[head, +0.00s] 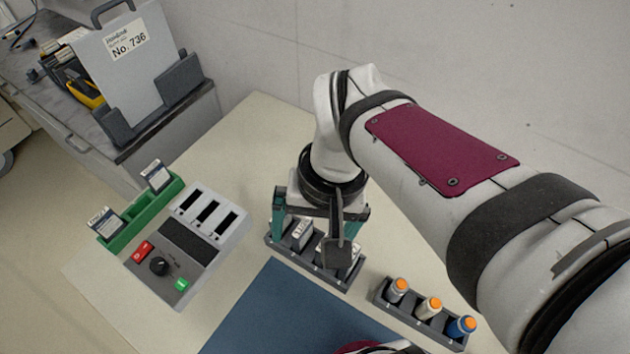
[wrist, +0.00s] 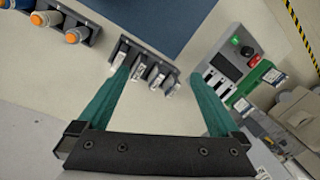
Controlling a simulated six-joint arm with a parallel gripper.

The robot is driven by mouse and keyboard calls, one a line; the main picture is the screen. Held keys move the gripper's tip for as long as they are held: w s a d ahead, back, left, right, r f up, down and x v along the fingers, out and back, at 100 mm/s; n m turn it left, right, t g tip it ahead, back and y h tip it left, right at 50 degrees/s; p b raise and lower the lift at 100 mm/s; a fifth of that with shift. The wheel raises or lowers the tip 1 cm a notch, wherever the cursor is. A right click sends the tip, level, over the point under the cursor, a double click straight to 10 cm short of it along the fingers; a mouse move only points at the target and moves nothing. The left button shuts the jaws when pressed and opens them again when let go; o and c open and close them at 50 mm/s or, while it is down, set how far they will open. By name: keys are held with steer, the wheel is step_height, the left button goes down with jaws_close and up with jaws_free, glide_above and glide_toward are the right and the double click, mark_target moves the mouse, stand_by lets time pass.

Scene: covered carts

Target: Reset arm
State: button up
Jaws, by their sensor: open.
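My gripper (wrist: 155,100) is open, with its two green fingers spread wide and nothing between them in the wrist view. In the head view my gripper (head: 318,222) hangs pointing down over a dark slotted rack (head: 330,277) holding several small pale blocks. The wrist view shows the rack (wrist: 150,55) beyond the fingertips, seemingly below them and apart. My gripper and wrist hide part of the rack in the head view.
A grey device (head: 190,245) with slots, a knob and buttons stands left, beside a green holder (head: 138,220) with cards. A rack (head: 410,315) of orange-capped bottles stands right. A blue mat (head: 275,310) lies in front. A cart (head: 150,150) with a sign numbered 736 stands back left.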

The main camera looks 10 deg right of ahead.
steer(key=s+d+f+m, duration=0.1)
steer(key=s+f+m, duration=0.1)
steer(key=s, duration=0.6)
steer(key=shift+d+f+g, duration=0.3)
steer(key=shift+f, duration=0.05)
stand_by(0.4)
